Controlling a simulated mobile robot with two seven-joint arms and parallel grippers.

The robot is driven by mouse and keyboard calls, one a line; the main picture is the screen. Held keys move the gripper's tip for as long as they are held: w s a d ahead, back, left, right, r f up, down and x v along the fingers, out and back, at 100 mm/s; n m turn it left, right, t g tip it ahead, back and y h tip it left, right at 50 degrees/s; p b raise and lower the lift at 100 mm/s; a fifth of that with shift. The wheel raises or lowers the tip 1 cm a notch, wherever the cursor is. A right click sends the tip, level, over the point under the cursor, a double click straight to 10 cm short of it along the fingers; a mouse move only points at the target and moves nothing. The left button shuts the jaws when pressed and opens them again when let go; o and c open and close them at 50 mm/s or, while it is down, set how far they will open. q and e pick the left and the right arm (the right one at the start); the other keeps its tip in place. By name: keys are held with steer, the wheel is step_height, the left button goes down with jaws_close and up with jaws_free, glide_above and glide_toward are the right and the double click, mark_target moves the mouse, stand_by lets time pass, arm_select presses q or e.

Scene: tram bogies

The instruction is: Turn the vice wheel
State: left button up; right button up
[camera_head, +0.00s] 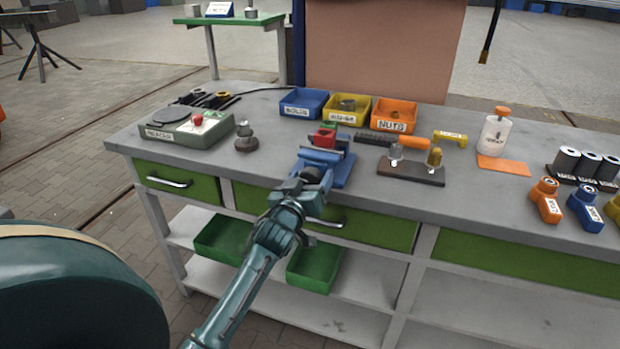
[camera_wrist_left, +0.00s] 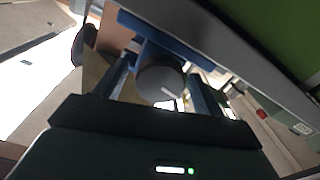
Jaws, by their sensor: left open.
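The blue vice (camera_head: 338,162) is mounted at the front edge of the grey workbench, with a red block (camera_head: 325,137) at its top. My left gripper (camera_head: 304,186) reaches up from below to the vice's front. In the left wrist view the round grey vice wheel (camera_wrist_left: 160,80) faces the camera, with one finger on each side of it. The fingers are open around the wheel; I cannot tell whether they touch it. The blue vice body (camera_wrist_left: 165,48) shows behind the wheel. In the head view the gripper largely hides the wheel. My right gripper is in neither view.
Blue (camera_head: 303,103), yellow (camera_head: 347,108) and orange (camera_head: 394,115) bins stand behind the vice. A grey-green device (camera_head: 187,130) and a small metal stand (camera_head: 245,138) are to the left. A brown fixture block (camera_head: 411,172) is close on the right. Green drawers (camera_head: 375,233) lie below the bench edge.

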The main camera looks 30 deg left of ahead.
arm_select(q)
steer(key=shift+w, duration=0.2)
steer(key=c, duration=1)
